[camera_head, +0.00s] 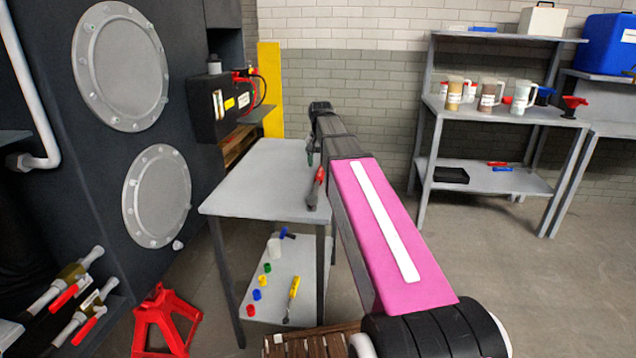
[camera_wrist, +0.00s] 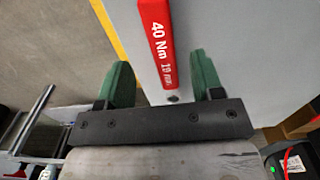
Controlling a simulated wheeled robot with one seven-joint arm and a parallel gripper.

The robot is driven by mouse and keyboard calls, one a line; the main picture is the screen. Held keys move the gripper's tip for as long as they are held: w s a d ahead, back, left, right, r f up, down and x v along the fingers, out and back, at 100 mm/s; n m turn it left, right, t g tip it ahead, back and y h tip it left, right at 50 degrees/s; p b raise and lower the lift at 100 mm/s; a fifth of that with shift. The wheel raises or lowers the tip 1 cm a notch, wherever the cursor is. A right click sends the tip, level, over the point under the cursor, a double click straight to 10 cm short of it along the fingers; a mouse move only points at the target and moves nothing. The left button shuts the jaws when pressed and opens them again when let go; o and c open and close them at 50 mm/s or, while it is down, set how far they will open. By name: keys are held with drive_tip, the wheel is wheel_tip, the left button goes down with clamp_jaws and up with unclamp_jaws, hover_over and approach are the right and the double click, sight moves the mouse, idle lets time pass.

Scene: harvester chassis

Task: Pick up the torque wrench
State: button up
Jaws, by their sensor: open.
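The torque wrench (camera_wrist: 157,40) shows in the wrist view as a red handle marked "40 Nm 19 mm". It runs from the top edge down between the two green fingers of my gripper (camera_wrist: 165,82). The fingers are open, with a gap on each side of the handle. In the head view the red wrench handle (camera_head: 316,187) is at the right edge of the grey table (camera_head: 257,185), beside my arm. My gripper (camera_head: 311,155) is partly hidden by my arm there. The far end of the wrench is out of the wrist view.
The table's top is otherwise clear. Its lower shelf (camera_head: 275,285) holds several small coloured caps and a yellow-handled screwdriver (camera_head: 292,298). A red jack stand (camera_head: 165,320) is at the lower left, near the dark chassis (camera_head: 60,180). A shelf unit (camera_head: 500,180) stands at the right.

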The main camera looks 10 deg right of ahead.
sight(320, 173)
drive_tip(key=shift+a+f, duration=0.15)
drive_tip(key=shift+f, duration=2.45)
drive_tip(key=shift+c, duration=0.3)
clamp_jaws()
drive_tip(key=shift+r, duration=0.15)
